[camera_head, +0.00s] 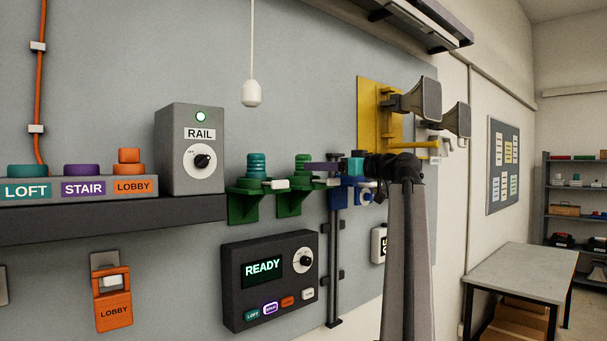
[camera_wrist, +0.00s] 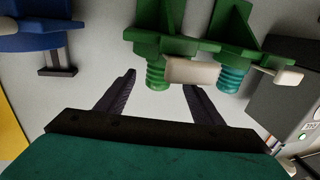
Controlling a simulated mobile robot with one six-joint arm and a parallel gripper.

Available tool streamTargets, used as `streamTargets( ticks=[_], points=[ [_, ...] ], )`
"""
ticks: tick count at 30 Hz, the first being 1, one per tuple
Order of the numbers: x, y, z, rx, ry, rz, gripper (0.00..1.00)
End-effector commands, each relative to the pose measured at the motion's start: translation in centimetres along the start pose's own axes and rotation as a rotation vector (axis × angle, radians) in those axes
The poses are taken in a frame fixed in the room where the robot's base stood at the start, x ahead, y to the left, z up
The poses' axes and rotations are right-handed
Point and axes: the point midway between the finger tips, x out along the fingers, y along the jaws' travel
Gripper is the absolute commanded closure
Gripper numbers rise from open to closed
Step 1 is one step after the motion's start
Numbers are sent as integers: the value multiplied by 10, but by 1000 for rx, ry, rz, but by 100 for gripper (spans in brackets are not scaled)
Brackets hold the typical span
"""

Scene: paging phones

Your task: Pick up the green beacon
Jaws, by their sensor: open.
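The green beacon (camera_head: 302,164) is a ribbed green cylinder standing upright on a green wall bracket (camera_head: 291,202). In the wrist view, which looks upside down, the green beacon (camera_wrist: 158,76) shows between my two dark finger tips. My gripper (camera_wrist: 160,82) is open and empty. In the head view my gripper (camera_head: 312,172) reaches in from the right, its tips close beside the beacon. I cannot tell whether they touch it or how far the beacon lies between them. A similar teal beacon (camera_head: 256,166) stands on the neighbouring bracket; it also shows in the wrist view (camera_wrist: 231,79).
Pale blocks (camera_head: 277,184) stick out at the bracket fronts. A grey RAIL box (camera_head: 190,150) stands on a dark shelf to the left. A READY panel (camera_head: 268,280) is below. A blue bracket (camera_wrist: 35,35) is beside the beacon. A white pull cord (camera_head: 251,95) hangs above.

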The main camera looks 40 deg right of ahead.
Motion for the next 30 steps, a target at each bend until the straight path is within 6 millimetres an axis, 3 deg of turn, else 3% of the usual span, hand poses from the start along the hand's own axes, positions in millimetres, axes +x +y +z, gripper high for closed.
streamTargets(
  ticks=[13, 24, 30],
  points=[
    [5, 0, -1, 1, 0, -1, 39],
    [42, 1, -1, 2, 0, 0, 39],
    [52, 2, 1, 1, 0, 1, 39]
  ],
)
